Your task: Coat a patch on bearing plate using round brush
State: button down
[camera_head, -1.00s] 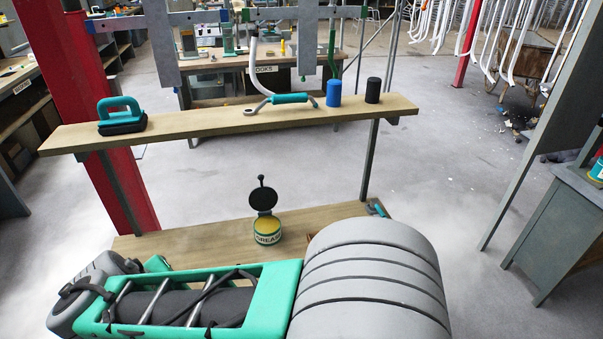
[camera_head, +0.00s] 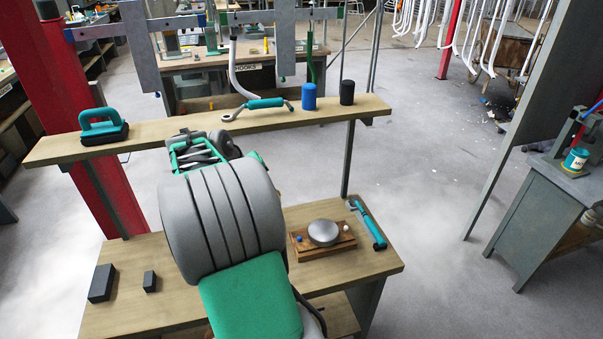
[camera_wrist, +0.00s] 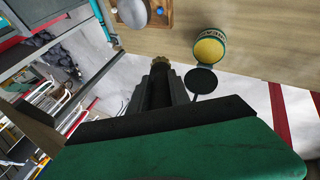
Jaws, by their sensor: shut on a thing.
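In the wrist view my gripper (camera_wrist: 160,95) is shut on a dark upright piece with a brownish round tip, apparently the round brush (camera_wrist: 160,64). Its tip is clear of the bench top. The open grease tin (camera_wrist: 209,48), with yellow grease inside and its black lid (camera_wrist: 201,80) swung back, is right of the brush. In the head view, a smooth grey round piece (camera_head: 323,232) sits on a wooden board; I cannot tell whether it is the bearing plate. It shows at the top of the wrist view (camera_wrist: 132,12). My arm hides the tin and gripper tips in the head view.
A teal-handled tool (camera_head: 369,225) lies right of the board. Two dark blocks (camera_head: 102,283) stand on the bench's left. The raised shelf (camera_head: 200,130) carries a teal-handled block (camera_head: 103,127), a teal-gripped tool (camera_head: 263,104), a blue cylinder (camera_head: 309,96) and a black cylinder (camera_head: 347,92).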

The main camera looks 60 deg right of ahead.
jog(key=s+d+m+g, duration=0.1)
jog(key=s+d+g, duration=0.1)
jog(key=s+d, duration=0.7)
notch_tip(320, 180, down, 5)
jog(key=b, duration=0.3)
jog(key=shift+w+d+r, duration=0.1)
jog(key=shift+r, duration=0.05)
